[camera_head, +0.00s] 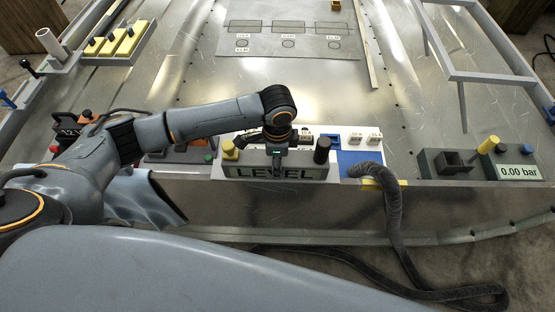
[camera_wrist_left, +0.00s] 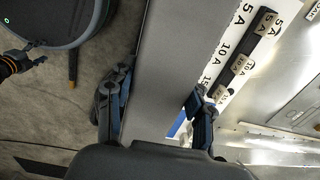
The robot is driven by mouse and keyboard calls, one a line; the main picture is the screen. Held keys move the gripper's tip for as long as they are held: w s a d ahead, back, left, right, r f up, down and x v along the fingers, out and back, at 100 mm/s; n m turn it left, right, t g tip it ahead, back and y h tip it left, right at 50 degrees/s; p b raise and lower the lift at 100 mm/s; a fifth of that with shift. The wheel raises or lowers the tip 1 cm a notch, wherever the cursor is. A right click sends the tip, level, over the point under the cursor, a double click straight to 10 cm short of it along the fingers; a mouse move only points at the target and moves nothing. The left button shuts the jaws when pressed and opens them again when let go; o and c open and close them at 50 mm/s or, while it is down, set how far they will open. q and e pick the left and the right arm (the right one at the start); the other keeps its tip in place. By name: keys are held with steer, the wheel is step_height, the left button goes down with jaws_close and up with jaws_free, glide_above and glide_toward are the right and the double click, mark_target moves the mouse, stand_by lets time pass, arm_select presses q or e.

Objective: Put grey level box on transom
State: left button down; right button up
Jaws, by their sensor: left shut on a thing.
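The grey level box (camera_head: 262,173), marked LEVEL, is at the near edge of the metal hull in the head view, in front of a white panel. My left gripper (camera_head: 277,150) is over it, pointing down at its middle. In the left wrist view the gripper (camera_wrist_left: 158,88) has one finger on each side of the grey box (camera_wrist_left: 172,50) and is shut on it. I cannot tell whether the box rests on the edge or is slightly lifted. Which part is the transom is not clear to me. My right gripper is not in view.
The white panel (camera_wrist_left: 235,35) with amp labels lies right beside the box. A black hose (camera_head: 393,200) hangs over the near edge to its right. A pressure unit (camera_head: 518,172) reading 0.00 bar stands at the right. A grey frame (camera_head: 480,76) stands behind it. The hull's middle is mostly clear.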

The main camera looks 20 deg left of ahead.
arm_select(q)
steer(key=c, duration=0.5)
jaws_free()
step_height(320, 180, up, 12)
steer(key=shift+r+p, duration=0.1)
steer(key=shift+p, duration=0.45)
